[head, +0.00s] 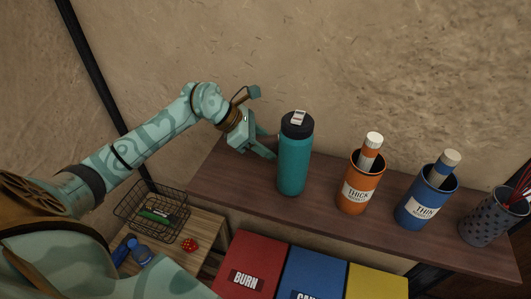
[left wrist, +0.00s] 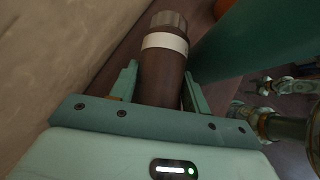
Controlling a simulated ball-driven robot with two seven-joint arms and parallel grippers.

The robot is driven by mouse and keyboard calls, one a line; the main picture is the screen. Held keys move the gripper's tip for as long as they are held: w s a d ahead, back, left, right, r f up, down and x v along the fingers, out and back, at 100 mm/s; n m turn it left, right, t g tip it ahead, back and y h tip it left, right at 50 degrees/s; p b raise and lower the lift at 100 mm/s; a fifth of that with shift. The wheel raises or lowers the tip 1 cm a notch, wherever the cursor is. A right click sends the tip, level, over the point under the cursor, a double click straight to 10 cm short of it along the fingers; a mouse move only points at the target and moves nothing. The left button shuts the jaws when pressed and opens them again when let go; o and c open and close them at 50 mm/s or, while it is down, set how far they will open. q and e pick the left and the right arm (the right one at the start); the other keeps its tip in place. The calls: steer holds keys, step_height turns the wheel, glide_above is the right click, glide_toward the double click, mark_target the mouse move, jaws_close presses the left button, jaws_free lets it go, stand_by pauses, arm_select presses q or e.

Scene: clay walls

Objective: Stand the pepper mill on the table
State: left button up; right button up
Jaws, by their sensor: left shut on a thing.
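The pepper mill (left wrist: 164,77) is a dark brown cylinder with a white band and a grey cap. In the left wrist view it lies between the fingers of my left gripper (left wrist: 160,82), which is shut on it. In the head view my left gripper (head: 268,145) is at the left part of the dark wooden table (head: 330,196), just left of a teal bottle (head: 294,160). The mill does not show there; the bottle and gripper seem to hide it. I cannot tell whether its base touches the table.
The teal bottle (left wrist: 250,42) stands close beside the gripper. To its right are an orange cup (head: 358,190), a blue cup (head: 423,203) and a dotted holder (head: 486,222). Below are red (head: 258,255), blue and yellow bins, and a wire basket (head: 150,208) on a low table.

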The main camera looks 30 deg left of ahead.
mark_target(265, 165)
arm_select(q)
steer(key=shift+f, duration=2.15)
steer(key=shift+f, duration=0.1)
steer(key=o, duration=1.2)
